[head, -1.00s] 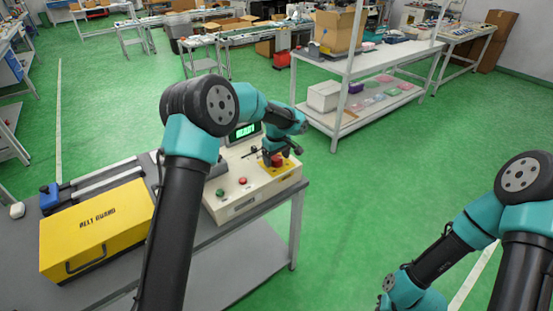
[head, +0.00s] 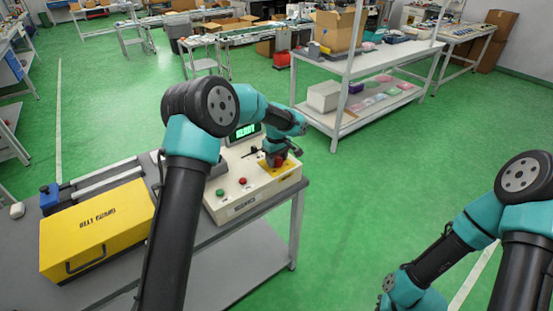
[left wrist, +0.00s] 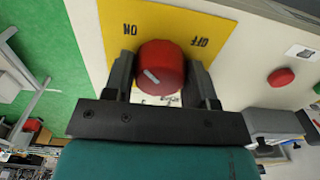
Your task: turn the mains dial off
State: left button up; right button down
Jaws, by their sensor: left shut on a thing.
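The red mains dial (head: 278,162) sits on a yellow plate (head: 266,169) at the right end of the cream control box (head: 232,207). In the left wrist view the dial (left wrist: 160,66) shows a slanting white mark on its face. The yellow plate (left wrist: 170,22) carries the words ON and OFF, upside down there, ON left and OFF right of the dial. My left gripper (left wrist: 162,78) is shut on the dial, one finger on each side. It shows small in the head view (head: 281,156). My right gripper is out of view below the lower right arm.
The box also has a green button (head: 221,193), a red button (head: 243,181) and a lit green screen (head: 243,131). A yellow case (head: 97,232) stands left on the grey table (head: 240,270). Green floor lies open to the right.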

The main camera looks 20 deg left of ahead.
pick_arm(q)
jog(key=shift+m, duration=0.4)
jog(key=m, duration=0.7)
jog(key=shift+m, duration=0.4)
jog(key=m, duration=0.4)
jog(key=shift+m, duration=0.3)
jog(key=m, duration=0.4)
jog(key=shift+m, duration=0.4)
jog(key=o, duration=0.9)
